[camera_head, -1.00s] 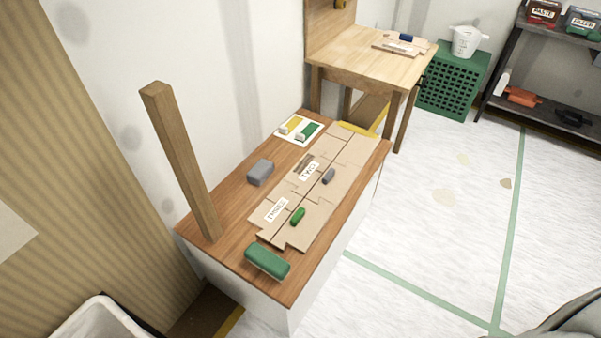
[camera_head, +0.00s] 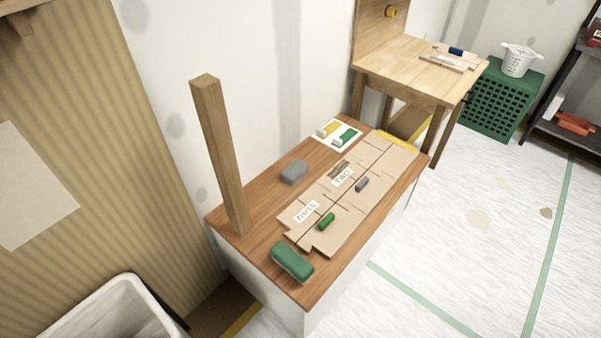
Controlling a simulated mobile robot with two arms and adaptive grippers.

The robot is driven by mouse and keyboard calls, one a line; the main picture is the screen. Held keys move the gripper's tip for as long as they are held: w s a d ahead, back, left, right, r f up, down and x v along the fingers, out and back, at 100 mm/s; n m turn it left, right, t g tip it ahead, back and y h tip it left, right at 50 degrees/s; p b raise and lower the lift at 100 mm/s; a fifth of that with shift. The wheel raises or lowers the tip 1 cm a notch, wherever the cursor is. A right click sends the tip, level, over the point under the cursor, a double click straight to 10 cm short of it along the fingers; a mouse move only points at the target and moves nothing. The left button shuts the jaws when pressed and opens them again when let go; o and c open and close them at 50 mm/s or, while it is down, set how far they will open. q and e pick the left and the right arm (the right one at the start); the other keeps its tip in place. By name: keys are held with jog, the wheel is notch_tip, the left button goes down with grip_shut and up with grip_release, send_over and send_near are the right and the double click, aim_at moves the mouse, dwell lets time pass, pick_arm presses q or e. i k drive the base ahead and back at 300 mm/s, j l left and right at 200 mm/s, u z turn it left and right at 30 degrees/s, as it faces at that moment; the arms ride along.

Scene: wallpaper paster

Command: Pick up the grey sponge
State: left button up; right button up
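The grey sponge (camera_head: 293,171) is a small block lying on the brown wooden top of a low white cabinet (camera_head: 262,212). It sits near the wall side, left of the cardboard pieces (camera_head: 375,170) and behind the upright wooden post (camera_head: 222,160). Nothing covers it. Neither of my grippers shows in the head view.
A green block (camera_head: 292,262) lies at the cabinet's near end. Small green (camera_head: 326,221) and grey (camera_head: 362,184) pieces rest on the cardboard. A white bin (camera_head: 112,312) stands at lower left. A wooden table (camera_head: 420,72) and green crate (camera_head: 500,100) stand behind.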

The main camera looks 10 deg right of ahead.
aim_at(294, 173)
jog(key=u, duration=0.8)
jog(key=l+u, duration=0.3)
jog(key=l, duration=0.15)
jog(key=l+u, duration=0.25)
jog(key=l, duration=0.2)
jog(key=k+l+u, duration=0.1)
jog(key=l+u, duration=0.2)
jog(key=l, duration=0.15)
jog(key=k+l+u, duration=0.25)
jog(key=l, duration=0.15)
jog(key=l+u, duration=0.3)
jog(key=l, duration=0.15)
